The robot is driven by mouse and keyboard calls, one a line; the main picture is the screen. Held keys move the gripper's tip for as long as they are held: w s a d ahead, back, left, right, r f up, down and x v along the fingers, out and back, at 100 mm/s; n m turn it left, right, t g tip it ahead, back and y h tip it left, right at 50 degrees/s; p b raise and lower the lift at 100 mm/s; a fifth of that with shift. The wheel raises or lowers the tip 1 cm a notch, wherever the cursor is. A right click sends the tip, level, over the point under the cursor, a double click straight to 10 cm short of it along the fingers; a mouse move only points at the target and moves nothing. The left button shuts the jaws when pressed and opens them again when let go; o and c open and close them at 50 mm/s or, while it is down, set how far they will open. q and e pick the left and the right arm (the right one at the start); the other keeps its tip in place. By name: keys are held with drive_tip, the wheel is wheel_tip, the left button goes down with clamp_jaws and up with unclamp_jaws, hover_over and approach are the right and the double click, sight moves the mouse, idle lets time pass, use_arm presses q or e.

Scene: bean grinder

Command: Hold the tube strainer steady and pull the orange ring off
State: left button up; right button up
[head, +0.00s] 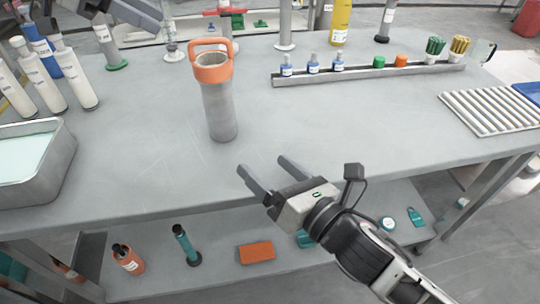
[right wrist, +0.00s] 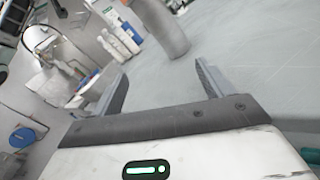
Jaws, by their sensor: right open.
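The grey tube strainer (head: 220,112) stands upright on the table, left of centre. The orange ring (head: 213,73), with a loop handle, sits around its top. My right gripper (head: 260,165) is open and empty over the table's front edge, to the right of and nearer than the strainer. Its two fingers (right wrist: 160,78) are spread apart in the right wrist view. My left gripper (head: 98,8) is partly cut off at the top left, away from the strainer; its opening is unclear.
White bottles (head: 75,78) and a metal tray (head: 62,155) stand at the left. A rail (head: 350,74) with small blue-labelled bottles and coloured caps lies at the back right, near a slatted rack (head: 490,108). The table between strainer and right gripper is clear. A lower shelf holds an orange block (head: 256,252).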

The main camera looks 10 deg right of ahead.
sight(228, 120)
drive_tip(key=w+n, duration=0.2)
drive_tip(key=n, duration=0.1)
drive_tip(key=shift+w+n, duration=0.2)
drive_tip(key=shift+n, duration=0.2)
drive_tip(key=shift+w+r+n, duration=0.1)
drive_tip(key=shift+w+n, duration=0.2)
drive_tip(key=shift+n, duration=0.1)
drive_tip(key=shift+w, duration=0.3)
drive_tip(key=x, duration=1.5)
drive_tip(key=shift+w, duration=0.15)
